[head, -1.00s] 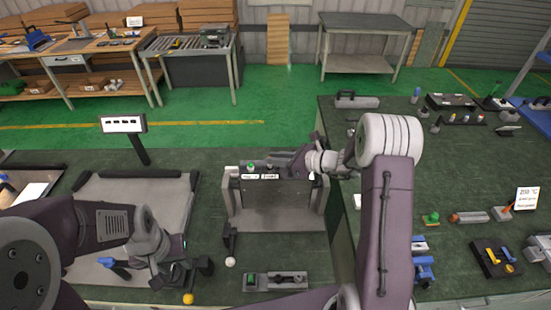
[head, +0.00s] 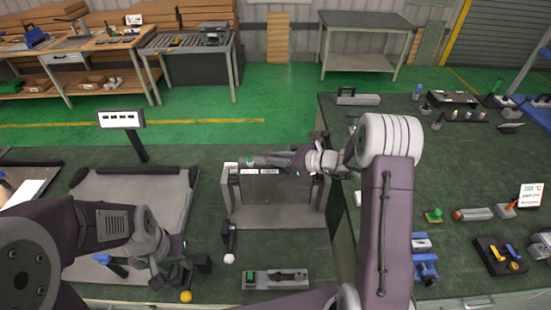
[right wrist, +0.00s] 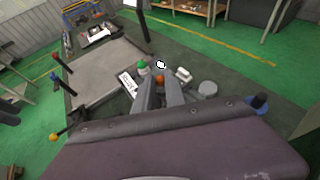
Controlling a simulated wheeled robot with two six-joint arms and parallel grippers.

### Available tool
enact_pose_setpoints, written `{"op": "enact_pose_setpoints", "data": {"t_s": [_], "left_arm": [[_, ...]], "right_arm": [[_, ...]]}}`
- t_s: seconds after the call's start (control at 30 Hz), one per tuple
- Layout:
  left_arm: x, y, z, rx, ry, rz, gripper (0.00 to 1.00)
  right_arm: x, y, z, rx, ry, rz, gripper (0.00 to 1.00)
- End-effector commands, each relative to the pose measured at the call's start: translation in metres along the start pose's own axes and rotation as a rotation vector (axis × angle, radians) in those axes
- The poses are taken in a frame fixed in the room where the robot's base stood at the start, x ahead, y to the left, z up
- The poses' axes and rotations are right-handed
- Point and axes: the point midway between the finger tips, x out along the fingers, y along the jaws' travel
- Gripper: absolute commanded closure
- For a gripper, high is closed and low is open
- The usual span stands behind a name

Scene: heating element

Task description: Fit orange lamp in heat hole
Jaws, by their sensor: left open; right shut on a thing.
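My right gripper (head: 272,161) reaches left over the top of the grey frame-like fixture (head: 228,195). In the right wrist view its fingers (right wrist: 160,88) are shut on the orange lamp (right wrist: 160,79), of which only a small part shows between the tips. A green lamp (head: 250,161) sits on the fixture's top beside the fingertips; it also shows in the right wrist view (right wrist: 143,65). The heat hole cannot be made out, and whether the lamp touches the top is unclear. My left gripper (head: 182,270) is open and empty, low at the left.
White labels (right wrist: 128,83) lie on the fixture's top near the fingers. A lever with a white knob (head: 229,259) and a yellow-orange knob (head: 186,296) stand in front. A switch box (head: 275,279) sits at the front. Several tools fill the right table (head: 440,150).

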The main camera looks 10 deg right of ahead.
Motion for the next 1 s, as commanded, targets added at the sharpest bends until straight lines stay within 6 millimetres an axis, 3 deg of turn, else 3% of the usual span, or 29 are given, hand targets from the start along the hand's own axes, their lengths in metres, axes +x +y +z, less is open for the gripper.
{"op": "enact_pose_setpoints", "data": {"t_s": [0.17, 0.2, 0.27, 0.63, 1.0], "left_arm": [[0.006, 0.000, 0.001, 0.000, 0.000, 0.000, 0.60], [0.004, 0.000, 0.001, 0.000, 0.000, 0.000, 0.60], [0.004, 0.000, 0.000, 0.000, 0.000, 0.000, 0.60], [0.007, 0.000, 0.001, 0.000, 0.000, 0.000, 0.60], [0.027, -0.001, 0.003, 0.000, 0.000, 0.000, 0.60]], "right_arm": [[0.002, 0.000, -0.005, 0.000, 0.000, 0.000, 1.00], [0.002, 0.000, -0.004, 0.000, 0.000, 0.000, 0.77], [0.002, 0.000, -0.004, 0.000, 0.000, 0.000, 0.60], [-0.003, -0.001, -0.005, 0.000, -0.001, -0.001, 0.60], [-0.077, -0.001, -0.006, -0.001, 0.000, -0.004, 0.60]]}}
